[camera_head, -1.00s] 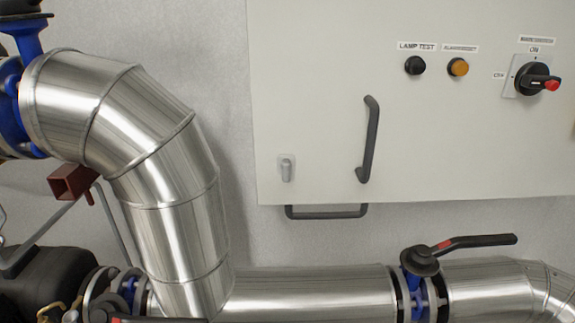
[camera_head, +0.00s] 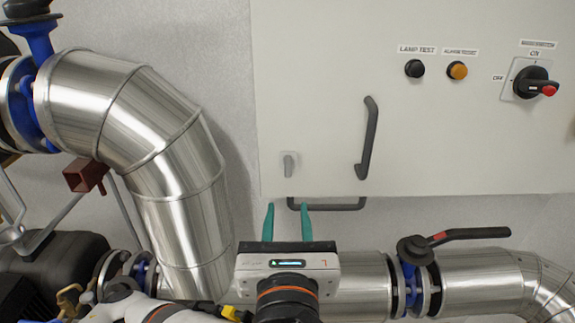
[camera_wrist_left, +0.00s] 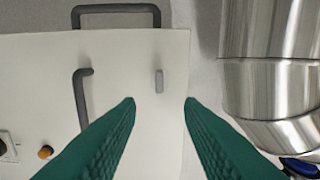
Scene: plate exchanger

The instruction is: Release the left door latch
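The left door latch (camera_head: 289,164) is a small grey upright lever near the lower left corner of the white cabinet door (camera_head: 310,90). In the left wrist view the latch (camera_wrist_left: 158,81) shows between and beyond the fingertips, with the cabinet door (camera_wrist_left: 60,60) behind it. My left gripper (camera_head: 287,212) points up at the cabinet from below, its teal fingers apart and empty. In the left wrist view this gripper (camera_wrist_left: 160,101) is open, with a clear gap to the latch. My right gripper is not in view.
A dark door handle (camera_head: 369,140) stands right of the latch, and a dark bar handle (camera_head: 335,206) lies under the cabinet's lower edge. A large silver pipe (camera_head: 180,170) is on the left. A black valve lever (camera_head: 465,235) is below right.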

